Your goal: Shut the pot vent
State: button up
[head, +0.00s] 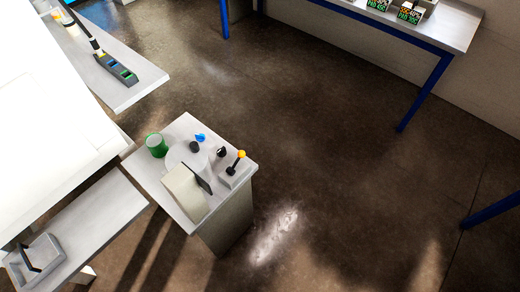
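A small grey-white stand (175,198) holds a pale round pot (183,153). A blue knob (200,137) and a black knob (194,146) show at the pot's far right side. A second black knob (221,152) is to their right. A lever with a yellow ball (241,154) rises from a small white block at the stand's right edge. I cannot tell which of these is the vent, or whether it is open or shut. My gripper is not in view.
A green cup (157,146) stands left of the pot. A shelf with a grey tray (36,262) is lower left. A blue-legged table (445,24) is at the back right. The central floor is clear.

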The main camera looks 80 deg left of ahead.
aim_at(231, 171)
jog(key=i, duration=0.5)
jog(key=u, duration=4.85)
jog(key=i, duration=0.15)
jog(key=z, duration=2.75)
jog(key=k, duration=0.15)
jog(key=u, duration=1.05)
jog(key=i, duration=0.25)
jog(key=z, duration=0.05)
